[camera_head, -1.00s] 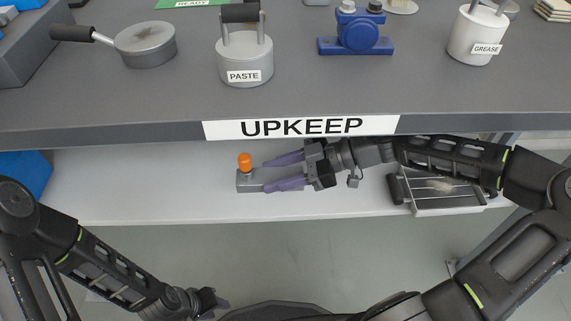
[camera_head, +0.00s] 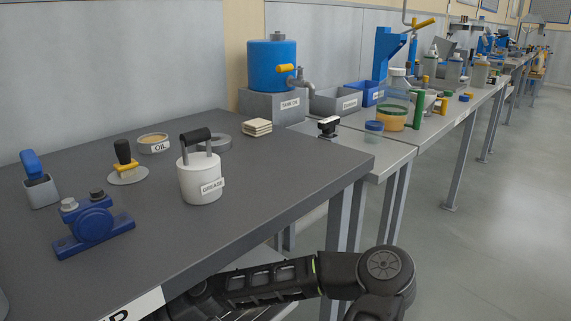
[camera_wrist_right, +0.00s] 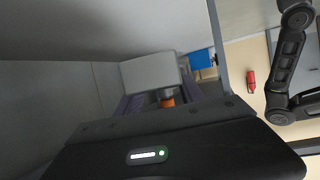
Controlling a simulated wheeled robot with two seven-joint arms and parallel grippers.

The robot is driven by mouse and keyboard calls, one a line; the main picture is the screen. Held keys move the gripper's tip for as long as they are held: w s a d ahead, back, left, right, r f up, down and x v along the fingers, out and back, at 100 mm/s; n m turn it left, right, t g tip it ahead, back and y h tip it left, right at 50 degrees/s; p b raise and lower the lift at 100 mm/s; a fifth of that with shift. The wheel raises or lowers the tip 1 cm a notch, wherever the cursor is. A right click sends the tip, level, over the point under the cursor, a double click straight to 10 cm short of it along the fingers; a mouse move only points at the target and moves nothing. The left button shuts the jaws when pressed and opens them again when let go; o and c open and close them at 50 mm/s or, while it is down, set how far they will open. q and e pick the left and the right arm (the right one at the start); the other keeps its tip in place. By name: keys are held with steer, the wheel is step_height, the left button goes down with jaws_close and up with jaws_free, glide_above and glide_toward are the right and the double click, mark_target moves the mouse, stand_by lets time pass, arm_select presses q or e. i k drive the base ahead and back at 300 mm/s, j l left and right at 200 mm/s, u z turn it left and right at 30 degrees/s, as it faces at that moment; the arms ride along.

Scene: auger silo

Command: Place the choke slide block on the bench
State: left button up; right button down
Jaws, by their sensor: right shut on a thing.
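The choke slide block (camera_wrist_right: 150,72) shows in the right wrist view as a grey block with an orange knob (camera_wrist_right: 167,99). My right gripper (camera_wrist_right: 162,88) has its purple fingers on both sides of it and is shut on it. In the head view my right arm reaches below the front edge of the dark grey bench (camera_head: 270,180); the right gripper and the block are hidden there. My left gripper is in neither view.
On the bench stand a white grease pot (camera_head: 200,180), a blue clamp-like fitting (camera_head: 93,226), an oil dish (camera_head: 154,144) and a stack of pads (camera_head: 257,127). The bench's front right area is bare.

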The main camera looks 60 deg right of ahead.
mark_target(301, 158)
steer(key=k+l+z, duration=0.2)
steer(key=k+l, duration=0.2)
steer(key=l, duration=0.25)
steer(key=k+l+z, duration=0.1)
steer(key=l, duration=0.25)
steer(key=k+l+z, duration=0.1)
steer(key=k+l, duration=0.15)
steer(key=k+l+z, duration=0.1)
steer(key=l, duration=0.35)
steer(key=k+l+z, duration=0.1)
steer(key=l, duration=0.25)
steer(key=k, duration=0.05)
